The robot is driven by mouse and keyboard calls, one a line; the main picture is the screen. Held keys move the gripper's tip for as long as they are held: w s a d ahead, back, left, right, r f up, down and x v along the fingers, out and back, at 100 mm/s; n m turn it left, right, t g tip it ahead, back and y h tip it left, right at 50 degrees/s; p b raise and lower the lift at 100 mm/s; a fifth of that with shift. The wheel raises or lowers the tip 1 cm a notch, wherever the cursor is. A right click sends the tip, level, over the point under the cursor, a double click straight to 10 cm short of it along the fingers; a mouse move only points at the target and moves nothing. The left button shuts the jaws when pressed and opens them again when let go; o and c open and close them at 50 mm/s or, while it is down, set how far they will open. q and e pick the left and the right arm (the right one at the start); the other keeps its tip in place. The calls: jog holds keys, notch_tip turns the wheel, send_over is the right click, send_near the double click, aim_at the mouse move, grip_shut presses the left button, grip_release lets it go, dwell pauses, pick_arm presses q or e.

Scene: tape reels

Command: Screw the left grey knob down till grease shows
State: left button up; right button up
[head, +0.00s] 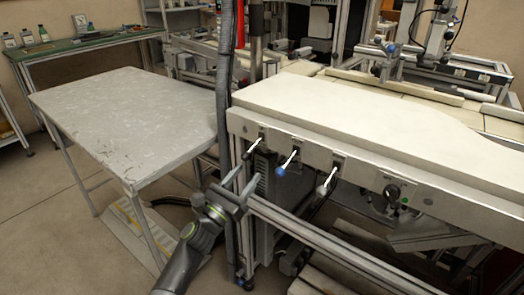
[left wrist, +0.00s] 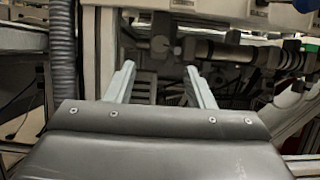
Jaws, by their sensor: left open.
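My left gripper (head: 242,182) is open and empty, in front of the left end of the white-topped machine bench. Its two fingers (left wrist: 162,85) point forward, apart, in the left wrist view. Beyond and between them is a small round grey knob-like part (left wrist: 160,46) on dim pipework under the bench; I cannot tell for sure that it is the left grey knob. The fingers do not appear to touch it. It is not clear in the head view, and no grease can be made out. My right gripper is not in view.
Levers with a black knob (head: 246,155), a blue knob (head: 280,171) and a pale grey knob (head: 321,190) stick out of the bench front (head: 365,172). A ribbed grey hose (left wrist: 63,50) hangs close on the left. A scuffed grey table (head: 130,110) stands left, bare.

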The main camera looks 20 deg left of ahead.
aim_at(264, 151)
pick_arm(q)
jog(key=x, duration=0.8)
jog(key=shift+w+d+r, duration=0.1)
jog(key=shift+w, duration=0.1)
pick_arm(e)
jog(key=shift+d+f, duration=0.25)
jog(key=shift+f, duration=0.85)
